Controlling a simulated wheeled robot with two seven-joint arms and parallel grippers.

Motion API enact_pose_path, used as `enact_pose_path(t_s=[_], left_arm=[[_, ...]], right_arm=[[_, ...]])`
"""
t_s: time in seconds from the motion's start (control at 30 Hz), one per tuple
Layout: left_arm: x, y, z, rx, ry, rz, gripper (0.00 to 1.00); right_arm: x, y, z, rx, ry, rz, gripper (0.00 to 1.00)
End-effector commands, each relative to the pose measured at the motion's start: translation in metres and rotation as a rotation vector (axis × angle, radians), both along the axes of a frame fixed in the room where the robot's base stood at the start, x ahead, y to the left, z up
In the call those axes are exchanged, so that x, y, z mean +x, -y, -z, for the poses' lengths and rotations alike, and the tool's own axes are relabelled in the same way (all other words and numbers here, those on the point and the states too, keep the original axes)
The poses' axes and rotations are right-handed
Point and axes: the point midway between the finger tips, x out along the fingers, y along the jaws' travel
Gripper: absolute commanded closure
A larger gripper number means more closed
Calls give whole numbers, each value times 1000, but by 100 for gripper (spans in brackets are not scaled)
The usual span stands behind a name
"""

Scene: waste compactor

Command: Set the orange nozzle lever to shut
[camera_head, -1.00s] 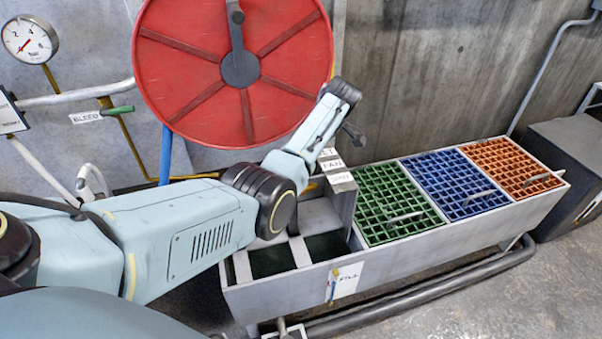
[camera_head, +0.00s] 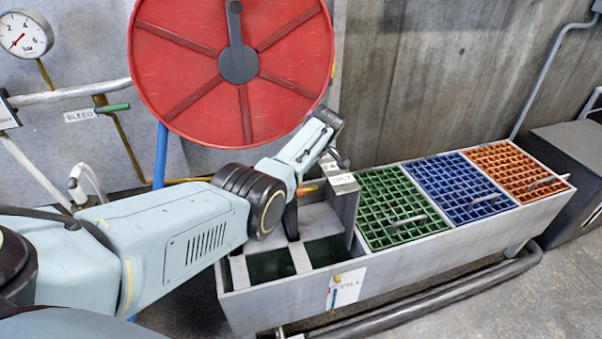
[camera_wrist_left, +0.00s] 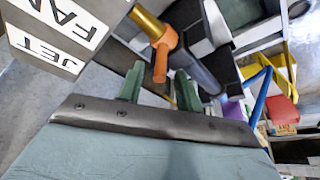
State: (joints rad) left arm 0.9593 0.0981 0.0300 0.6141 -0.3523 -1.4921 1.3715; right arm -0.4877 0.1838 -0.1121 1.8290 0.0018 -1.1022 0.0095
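The orange nozzle lever (camera_wrist_left: 164,48) sits on a brass-coloured fitting (camera_wrist_left: 147,22) in the left wrist view, its handle pointing down the picture between my fingers. A grey-blue nozzle tube (camera_wrist_left: 197,68) runs off to its right. In the head view the lever (camera_head: 307,190) shows small beside the label block (camera_head: 345,182), partly behind my arm. My left gripper (camera_wrist_left: 160,82) has two green fingers standing apart with nothing clamped; the lever's tip is just beyond or between them, contact unclear. Labels reading FAN (camera_wrist_left: 66,12) and JET (camera_wrist_left: 53,52) are close on the left. My right gripper is not visible.
A grey trough (camera_head: 400,252) holds green, blue and orange grates (camera_head: 508,165). A large red reel (camera_head: 190,60) stands behind my left arm. A gauge (camera_head: 24,34) and green-handled bleed lever (camera_head: 116,107) are at the left.

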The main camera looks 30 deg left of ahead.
Motion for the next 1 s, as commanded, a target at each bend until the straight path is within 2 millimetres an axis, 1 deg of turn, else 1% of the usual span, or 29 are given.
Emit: enact_pose_path(t_s=[0.23,0.27,0.5,0.53,0.97,1.0], left_arm=[[0,0,0,0,0,0,65],[0,0,0,0,0,0,67],[0,0,0,0,0,0,99],[0,0,0,0,0,0,100],[-1,1,-1,7,6,1,100],[-1,2,-1,11,9,1,100]], right_arm=[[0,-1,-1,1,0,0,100],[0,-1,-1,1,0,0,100],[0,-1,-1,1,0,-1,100],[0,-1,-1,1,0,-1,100],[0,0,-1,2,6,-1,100],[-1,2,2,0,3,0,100]])
